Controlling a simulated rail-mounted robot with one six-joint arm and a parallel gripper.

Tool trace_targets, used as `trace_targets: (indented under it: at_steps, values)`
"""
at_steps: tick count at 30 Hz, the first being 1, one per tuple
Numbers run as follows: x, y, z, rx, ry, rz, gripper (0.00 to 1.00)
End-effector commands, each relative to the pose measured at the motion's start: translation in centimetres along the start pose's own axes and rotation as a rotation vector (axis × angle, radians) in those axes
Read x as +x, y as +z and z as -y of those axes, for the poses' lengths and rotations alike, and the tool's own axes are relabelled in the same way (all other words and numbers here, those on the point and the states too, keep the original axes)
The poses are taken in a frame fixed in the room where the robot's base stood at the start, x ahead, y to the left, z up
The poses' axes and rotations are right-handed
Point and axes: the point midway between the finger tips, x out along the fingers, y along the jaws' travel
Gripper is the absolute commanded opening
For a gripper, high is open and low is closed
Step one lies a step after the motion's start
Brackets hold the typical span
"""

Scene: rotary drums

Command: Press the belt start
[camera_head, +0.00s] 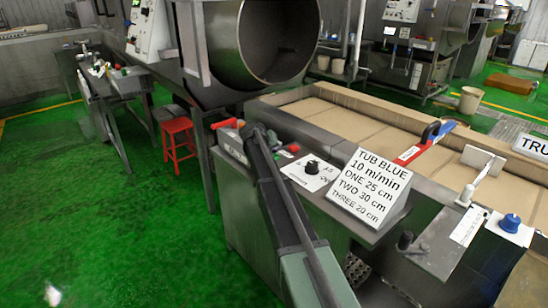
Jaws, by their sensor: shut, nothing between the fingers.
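The belt (350,125) is a tan, segmented bed inside a grey metal frame at centre right. On the near side of its frame is a control panel with a red button (293,148) and a black knob (312,167) on a white plate. My dark arm reaches up from the bottom of the view to the panel's left part. My gripper (256,133) is at its far end, small and dark, over or beside the panel; contact cannot be told. It is shut and holds nothing visible. I cannot make out a button marked as belt start; the arm covers part of the panel.
A sign (368,188) reading TUB BLUE stands right of the knob. A blue knob (510,222) is at lower right. A red stool (178,140) and a large drum (275,40) stand beyond.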

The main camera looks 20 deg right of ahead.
Motion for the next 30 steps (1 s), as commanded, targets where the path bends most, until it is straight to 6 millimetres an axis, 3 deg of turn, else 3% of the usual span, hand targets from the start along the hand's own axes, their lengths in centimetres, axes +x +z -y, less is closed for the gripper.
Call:
trace_targets:
  at_steps: [30]
  values:
    - [0.73,0.54,0.53,0.0,0.0,0.0,0.0]
